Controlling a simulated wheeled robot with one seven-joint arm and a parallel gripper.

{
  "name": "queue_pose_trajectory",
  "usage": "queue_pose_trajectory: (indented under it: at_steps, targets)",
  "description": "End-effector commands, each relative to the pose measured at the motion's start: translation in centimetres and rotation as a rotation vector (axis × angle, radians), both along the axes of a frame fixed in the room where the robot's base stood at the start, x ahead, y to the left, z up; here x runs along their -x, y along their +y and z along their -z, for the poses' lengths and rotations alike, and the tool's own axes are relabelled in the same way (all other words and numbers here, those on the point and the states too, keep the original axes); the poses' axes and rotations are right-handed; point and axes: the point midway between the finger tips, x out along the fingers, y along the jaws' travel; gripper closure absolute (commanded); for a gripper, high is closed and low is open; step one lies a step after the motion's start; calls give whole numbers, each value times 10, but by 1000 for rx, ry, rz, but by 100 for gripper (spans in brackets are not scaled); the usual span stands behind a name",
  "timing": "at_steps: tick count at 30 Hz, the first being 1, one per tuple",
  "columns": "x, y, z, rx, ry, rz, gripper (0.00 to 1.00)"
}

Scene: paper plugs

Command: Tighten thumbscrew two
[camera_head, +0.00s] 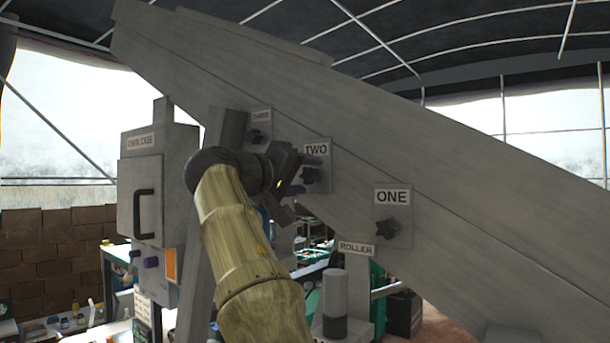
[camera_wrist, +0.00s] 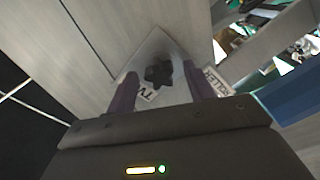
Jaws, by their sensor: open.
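Thumbscrew two is a dark lobed knob (camera_head: 309,177) on a grey plate under the label "TWO" (camera_head: 316,148), on the side of the sloping grey beam. It also shows as a dark knob in the wrist view (camera_wrist: 158,76), ahead of my gripper and between the fingers. My gripper (camera_head: 304,176) is open beside the knob in the head view. Its two purple-grey fingers (camera_wrist: 164,82) stand on either side of the knob in the wrist view. I cannot tell whether either finger touches it.
Thumbscrew one (camera_head: 387,228) is at the lower right and thumbscrew three (camera_head: 257,136) at the upper left on the same beam (camera_head: 440,165). A roller post (camera_head: 335,295) stands below. A grey control box (camera_head: 150,190) with a handle is at left.

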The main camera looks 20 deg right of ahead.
Motion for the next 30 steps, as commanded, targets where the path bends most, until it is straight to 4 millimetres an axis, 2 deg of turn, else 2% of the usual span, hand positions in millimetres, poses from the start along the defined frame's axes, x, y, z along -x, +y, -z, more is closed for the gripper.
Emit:
queue_pose_trajectory:
  at_steps: [21,30]
  targets:
    - [22,30,0,-1,-1,-1,47]
    - [23,32,0,0,0,0,47]
